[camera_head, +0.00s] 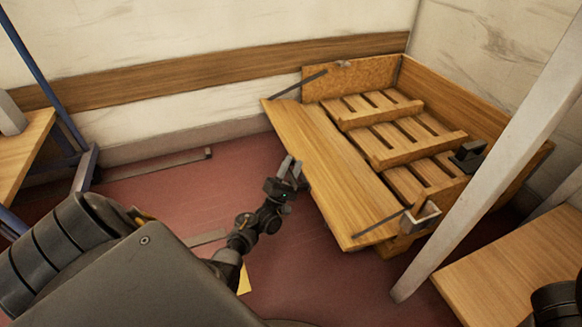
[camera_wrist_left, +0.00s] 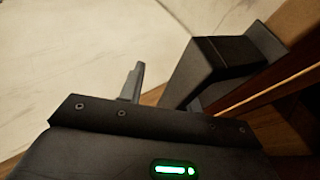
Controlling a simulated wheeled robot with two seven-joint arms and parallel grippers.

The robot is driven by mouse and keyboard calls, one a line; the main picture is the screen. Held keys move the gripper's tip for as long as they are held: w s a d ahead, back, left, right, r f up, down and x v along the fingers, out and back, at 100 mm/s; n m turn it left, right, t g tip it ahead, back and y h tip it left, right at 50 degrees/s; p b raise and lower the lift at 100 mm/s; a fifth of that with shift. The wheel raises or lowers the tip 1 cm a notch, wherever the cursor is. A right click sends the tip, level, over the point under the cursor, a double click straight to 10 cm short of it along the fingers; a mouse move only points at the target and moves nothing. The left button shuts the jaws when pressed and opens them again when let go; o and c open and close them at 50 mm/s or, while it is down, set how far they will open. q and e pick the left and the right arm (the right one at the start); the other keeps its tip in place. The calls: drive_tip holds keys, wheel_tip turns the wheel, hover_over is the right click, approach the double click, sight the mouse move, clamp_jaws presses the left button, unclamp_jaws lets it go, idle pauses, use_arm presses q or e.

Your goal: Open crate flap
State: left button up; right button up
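A wooden crate (camera_head: 447,143) stands against the back wall. Its broad front flap (camera_head: 325,172) is folded outward and slopes down toward the floor, so the slatted inside shows. A dark metal strut lies at each end of the flap. My left gripper (camera_head: 292,172) is just left of the flap's outer edge, with its fingers a little apart and nothing seen between them. Whether it touches the flap is not clear. The left wrist view shows one thin grey finger (camera_wrist_left: 133,84), a dark block and wood at the right. My right gripper is out of view.
A pale post (camera_head: 490,160) slants up in front of the crate's right side. A wooden tabletop (camera_head: 520,255) is at lower right. A blue-framed wooden bench (camera_head: 25,150) is at far left. Red floor (camera_head: 180,190) is open left of the flap.

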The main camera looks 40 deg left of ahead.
use_arm(q)
drive_tip(key=shift+o, duration=1.1)
drive_tip(key=v, duration=0.6)
drive_tip(key=shift+s+f, duration=0.3)
drive_tip(key=shift+o, duration=0.9)
drive_tip(key=shift+s+a+f, duration=0.15)
drive_tip(key=shift+s+f, duration=0.15)
drive_tip(key=shift+s, duration=0.15)
